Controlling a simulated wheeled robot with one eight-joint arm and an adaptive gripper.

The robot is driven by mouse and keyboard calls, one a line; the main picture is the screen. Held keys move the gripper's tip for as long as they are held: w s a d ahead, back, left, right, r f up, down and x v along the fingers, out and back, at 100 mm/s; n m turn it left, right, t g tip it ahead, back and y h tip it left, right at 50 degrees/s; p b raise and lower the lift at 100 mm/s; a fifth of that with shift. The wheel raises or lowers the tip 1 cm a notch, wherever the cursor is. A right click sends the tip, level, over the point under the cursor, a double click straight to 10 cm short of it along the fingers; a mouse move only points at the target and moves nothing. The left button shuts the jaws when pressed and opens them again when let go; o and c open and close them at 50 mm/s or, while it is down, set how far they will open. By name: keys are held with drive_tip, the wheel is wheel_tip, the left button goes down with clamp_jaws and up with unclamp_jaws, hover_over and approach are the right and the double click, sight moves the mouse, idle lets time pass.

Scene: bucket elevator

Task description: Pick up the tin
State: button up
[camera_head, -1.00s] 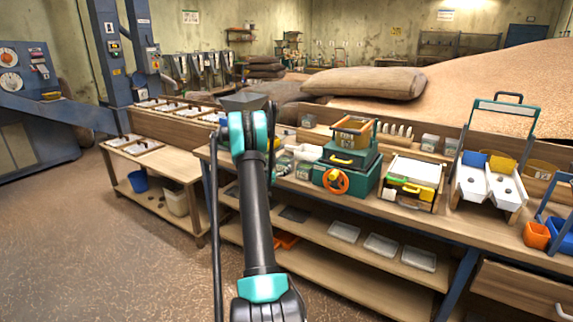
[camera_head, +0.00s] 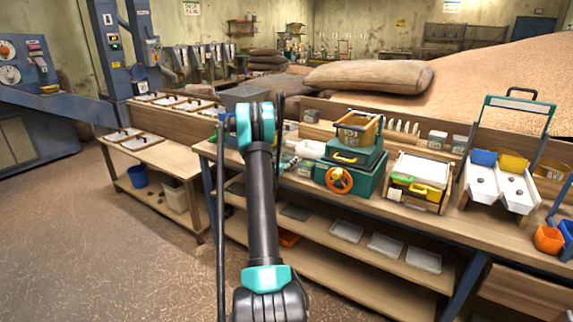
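Which object is the tin is not certain. Small grey tin-like containers stand on the long wooden workbench (camera_head: 465,235): one at the middle left (camera_head: 306,169) beside the green machine, and two at the back, a left one (camera_head: 437,140) and a right one (camera_head: 459,144). My black and teal arm rises through the middle of the view and hides part of the bench's left end. My gripper's fingers do not show, so its opening and contents are hidden.
A green machine (camera_head: 345,178) with an orange handwheel stands mid-bench. A white double chute (camera_head: 498,182) stands to its right. Flat trays lie on the lower shelf. A lower table (camera_head: 165,163) stands at left. Open floor (camera_head: 90,245) lies at the front left.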

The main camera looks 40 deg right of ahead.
drive_tip(key=c, duration=0.6)
drive_tip(key=shift+r, duration=0.1)
